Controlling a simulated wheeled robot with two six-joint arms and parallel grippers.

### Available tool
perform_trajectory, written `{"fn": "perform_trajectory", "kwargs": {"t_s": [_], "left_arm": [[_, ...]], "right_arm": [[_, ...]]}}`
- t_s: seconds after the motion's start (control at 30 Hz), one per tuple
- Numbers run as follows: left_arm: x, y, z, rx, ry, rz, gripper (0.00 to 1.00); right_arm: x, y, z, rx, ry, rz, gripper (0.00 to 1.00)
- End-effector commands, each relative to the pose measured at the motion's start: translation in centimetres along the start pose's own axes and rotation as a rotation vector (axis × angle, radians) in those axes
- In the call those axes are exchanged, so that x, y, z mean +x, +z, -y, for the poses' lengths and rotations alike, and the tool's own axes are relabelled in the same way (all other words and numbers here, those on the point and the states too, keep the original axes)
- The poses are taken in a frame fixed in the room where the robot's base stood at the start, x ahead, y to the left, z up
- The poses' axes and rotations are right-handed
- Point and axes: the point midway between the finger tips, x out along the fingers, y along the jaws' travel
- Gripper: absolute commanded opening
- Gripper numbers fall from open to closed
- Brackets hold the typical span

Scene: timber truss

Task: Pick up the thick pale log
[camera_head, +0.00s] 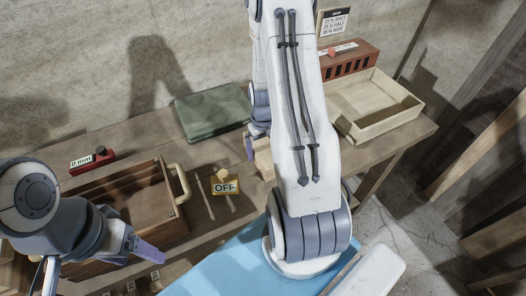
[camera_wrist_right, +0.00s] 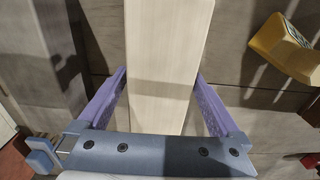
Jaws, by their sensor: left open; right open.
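The thick pale log (camera_wrist_right: 165,40) runs up and down the middle of the right wrist view. My right gripper (camera_wrist_right: 161,75) is open, with one purple finger on each side of the log. I cannot tell whether the fingers touch it. In the head view a short pale part of the log (camera_head: 264,160) shows on the bench, and my right arm hides the rest. My left gripper (camera_head: 141,250) is open and empty at the lower left of the head view, near the brown wooden drawer box.
The brown open box (camera_head: 110,205) with a pale handle stands left on the bench. A yellow OFF block (camera_head: 224,186) sits beside it. A folded green cloth (camera_head: 212,112), a pale open tray (camera_head: 372,105) and a red-brown box (camera_head: 348,62) stand at the back. A blue mat (camera_head: 230,268) lies in front.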

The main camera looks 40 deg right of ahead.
Motion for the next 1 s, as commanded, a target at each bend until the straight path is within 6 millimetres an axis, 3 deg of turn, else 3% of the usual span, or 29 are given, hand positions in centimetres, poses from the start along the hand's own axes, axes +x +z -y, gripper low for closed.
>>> {"fn": "perform_trajectory", "kwargs": {"t_s": [0.27,0.37,0.53,0.57,1.0], "left_arm": [[0.0,0.0,0.0,0.0,0.0,0.0,0.7],[0.0,0.0,0.0,0.0,0.0,0.0,0.7],[0.0,0.0,0.0,0.0,0.0,0.0,0.7],[0.0,0.0,0.0,0.0,0.0,0.0,0.7],[0.2,0.0,0.0,0.0,0.0,0.0,0.7]], "right_arm": [[0.4,-0.1,0.0,0.0,0.001,-0.002,1.0],[0.4,-0.1,0.0,0.0,0.001,-0.002,0.69],[0.4,0.0,0.0,0.0,0.001,-0.002,0.04],[0.4,0.0,0.0,0.0,0.001,-0.002,0.0],[-0.6,-0.1,-0.1,0.001,0.002,-0.005,0.0]]}}
